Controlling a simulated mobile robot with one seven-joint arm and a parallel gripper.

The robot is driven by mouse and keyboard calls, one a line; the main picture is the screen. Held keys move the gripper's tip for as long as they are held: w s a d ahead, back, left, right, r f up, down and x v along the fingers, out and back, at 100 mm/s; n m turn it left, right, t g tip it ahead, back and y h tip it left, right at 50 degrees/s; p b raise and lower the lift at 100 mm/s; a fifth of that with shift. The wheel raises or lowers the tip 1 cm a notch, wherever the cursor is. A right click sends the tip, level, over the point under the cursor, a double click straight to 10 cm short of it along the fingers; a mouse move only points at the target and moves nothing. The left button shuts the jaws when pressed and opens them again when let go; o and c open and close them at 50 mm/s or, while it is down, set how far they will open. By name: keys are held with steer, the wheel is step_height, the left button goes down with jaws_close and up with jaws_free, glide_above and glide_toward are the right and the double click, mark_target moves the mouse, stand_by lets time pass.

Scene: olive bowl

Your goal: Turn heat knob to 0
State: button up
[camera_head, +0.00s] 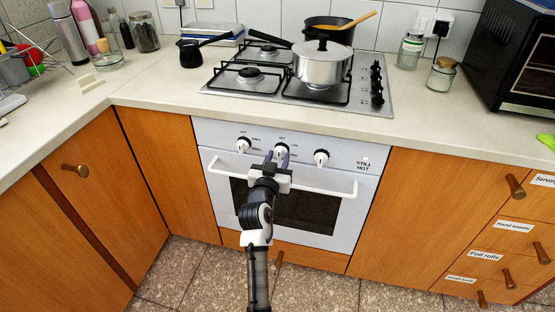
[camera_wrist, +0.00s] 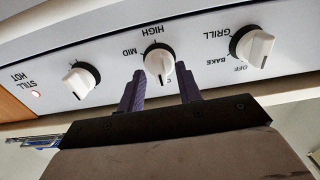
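The heat knob (camera_head: 281,149) is the middle of three knobs on the oven's white front panel, a white grip on a black disc. In the wrist view, which is upside down, the heat knob (camera_wrist: 158,61) shows beside the words HIGH and MID; other marks near it are partly hidden. My gripper (camera_head: 277,157) is right in front of this knob. In the wrist view my gripper (camera_wrist: 161,84) is open, with one dark purple finger on each side of the knob's grip. Gaps show between the fingers and the grip, so it holds nothing.
The mode knob (camera_wrist: 252,47), marked GRILL, BAKE and OFF, and a third knob (camera_wrist: 80,81) flank the heat knob. A red light (camera_head: 366,159) marked STILL HOT is lit. The oven's white handle bar (camera_head: 325,190) runs below the knobs. Pots stand on the hob above.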

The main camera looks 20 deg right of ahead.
steer(key=b+v, duration=0.3)
steer(key=v, duration=1)
steer(key=shift+s+a, duration=0.3)
